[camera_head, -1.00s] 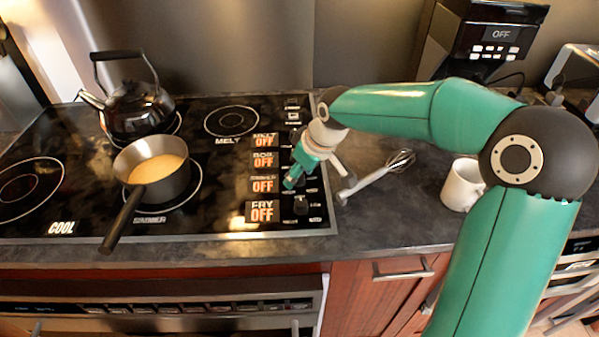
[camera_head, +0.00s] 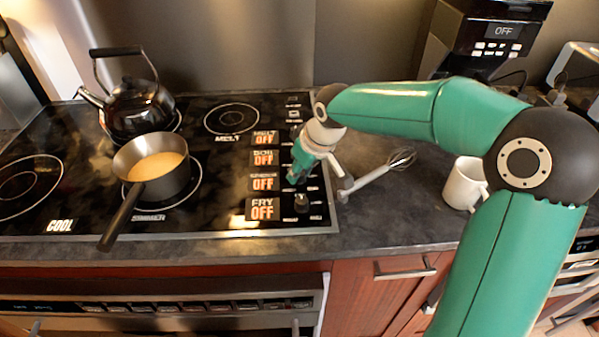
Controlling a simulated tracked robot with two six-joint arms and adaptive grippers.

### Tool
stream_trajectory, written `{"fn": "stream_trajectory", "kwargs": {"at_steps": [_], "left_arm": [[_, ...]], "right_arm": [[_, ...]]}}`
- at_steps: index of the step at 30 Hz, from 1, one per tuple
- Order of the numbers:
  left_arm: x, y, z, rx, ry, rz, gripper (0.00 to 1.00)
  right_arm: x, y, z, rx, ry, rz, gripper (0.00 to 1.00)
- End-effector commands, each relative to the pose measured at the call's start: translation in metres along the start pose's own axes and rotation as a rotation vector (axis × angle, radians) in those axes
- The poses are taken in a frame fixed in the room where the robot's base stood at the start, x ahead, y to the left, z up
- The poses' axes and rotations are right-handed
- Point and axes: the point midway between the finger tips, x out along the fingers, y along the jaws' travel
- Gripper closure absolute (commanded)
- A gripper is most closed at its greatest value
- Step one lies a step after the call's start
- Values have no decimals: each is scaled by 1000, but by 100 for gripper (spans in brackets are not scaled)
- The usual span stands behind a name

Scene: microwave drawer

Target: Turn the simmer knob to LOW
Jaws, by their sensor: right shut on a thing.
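The simmer display (camera_head: 263,182) on the cooktop's right side reads OFF. My right gripper (camera_head: 294,178) comes down from above onto the knob column just right of this display. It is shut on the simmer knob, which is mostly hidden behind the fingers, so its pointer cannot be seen. The simmer burner (camera_head: 193,184) bears a saucepan (camera_head: 172,190) of pale yellow liquid. My left gripper is not in view.
The fry knob (camera_head: 302,203) is close in front of the gripper. A whisk (camera_head: 375,177) and a white mug (camera_head: 461,186) are on the counter to the right. A black kettle (camera_head: 137,107) stands at the back left. The front middle counter is clear.

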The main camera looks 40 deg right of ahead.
Motion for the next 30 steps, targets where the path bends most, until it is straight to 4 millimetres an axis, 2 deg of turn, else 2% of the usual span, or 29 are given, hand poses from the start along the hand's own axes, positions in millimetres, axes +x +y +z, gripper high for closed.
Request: {"fn": "stream_trajectory", "kwargs": {"at_steps": [18, 30], "left_arm": [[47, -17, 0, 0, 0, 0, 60], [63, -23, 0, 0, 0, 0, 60]], "right_arm": [[4, -3, -1, 492, 5, 206, 100], [2, -5, -3, 823, 5, 341, 100]]}}
